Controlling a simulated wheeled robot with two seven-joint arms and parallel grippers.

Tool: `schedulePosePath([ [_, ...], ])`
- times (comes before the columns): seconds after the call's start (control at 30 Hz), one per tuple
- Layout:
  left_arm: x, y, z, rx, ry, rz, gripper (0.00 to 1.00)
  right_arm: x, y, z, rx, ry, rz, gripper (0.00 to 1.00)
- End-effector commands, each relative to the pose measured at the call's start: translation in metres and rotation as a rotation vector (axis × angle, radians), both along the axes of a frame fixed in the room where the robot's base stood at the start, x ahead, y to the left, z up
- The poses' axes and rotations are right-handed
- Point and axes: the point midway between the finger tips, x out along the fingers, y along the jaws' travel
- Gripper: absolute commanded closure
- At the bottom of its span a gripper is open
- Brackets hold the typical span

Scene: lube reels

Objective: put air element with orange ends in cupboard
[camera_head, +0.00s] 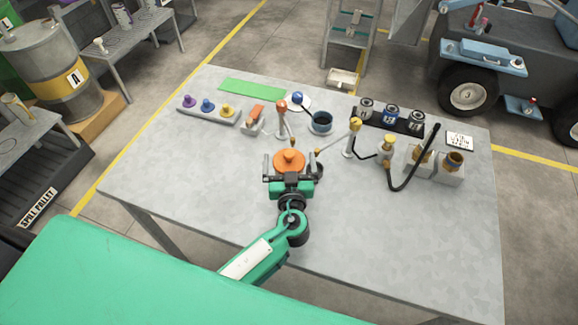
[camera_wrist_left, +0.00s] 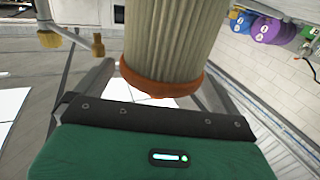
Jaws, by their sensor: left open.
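The air element with orange ends (camera_head: 289,159) stands on the grey table, seen from above as an orange disc with a raised knob. In the left wrist view its pale pleated body (camera_wrist_left: 172,38) and one orange end (camera_wrist_left: 160,83) show close up. My left gripper (camera_head: 291,176) is open at the near side of the element. Its fingers lie on either side of the element, and contact cannot be told. My right gripper is not in view. I cannot make out a cupboard.
A black hose (camera_head: 412,172) arches at the right. The table's front and left are clear.

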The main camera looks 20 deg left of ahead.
Motion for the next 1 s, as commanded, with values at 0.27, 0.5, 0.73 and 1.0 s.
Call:
schedulePosePath([
  [0.27,0.0150,0.0056,-0.0006,0.000,0.001,0.000,0.00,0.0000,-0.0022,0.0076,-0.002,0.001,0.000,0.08],
  [0.5,0.0145,0.0057,-0.0008,0.000,0.000,0.000,0.22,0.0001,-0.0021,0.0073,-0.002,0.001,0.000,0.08],
  [0.73,0.0146,0.0056,-0.0003,0.000,0.000,0.001,0.60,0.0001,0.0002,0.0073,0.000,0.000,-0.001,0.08],
  [1.0,0.0145,0.0054,0.0016,0.000,0.000,0.001,0.66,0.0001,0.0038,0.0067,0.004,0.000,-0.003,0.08],
])
